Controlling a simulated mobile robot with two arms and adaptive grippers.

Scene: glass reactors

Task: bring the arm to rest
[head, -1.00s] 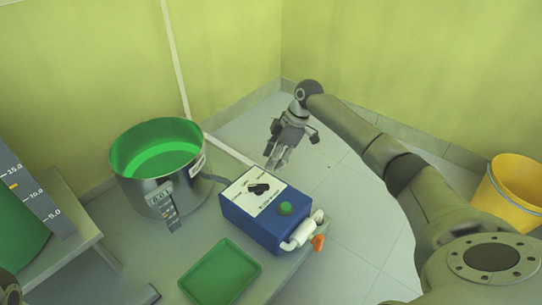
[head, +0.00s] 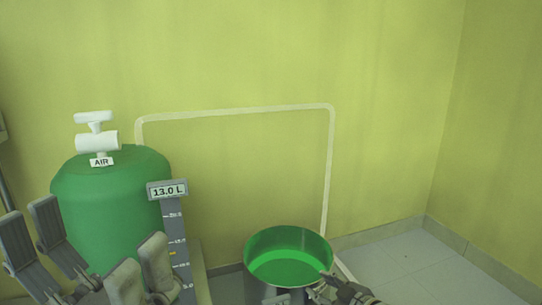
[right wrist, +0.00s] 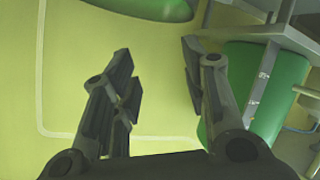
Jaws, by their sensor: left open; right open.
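My left gripper (head: 88,250) is large in the foreground at the lower left of the head view. Its fingers are spread and empty, in front of the green air tank. My right gripper (head: 335,289) shows only in part at the bottom edge of the head view, by the right rim of the steel pot (head: 254,282). In the right wrist view my right gripper (right wrist: 155,62) has its two fingers wide apart with nothing between them. Most of my right arm is out of the head view.
The green tank (head: 110,195) has a white valve (head: 97,140) on top. A level gauge (head: 176,235) reading 13.0 L stands beside it. The pot has a green inside. A pale pipe (head: 235,112) runs along the wall. Floor (head: 400,265) at the right is clear.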

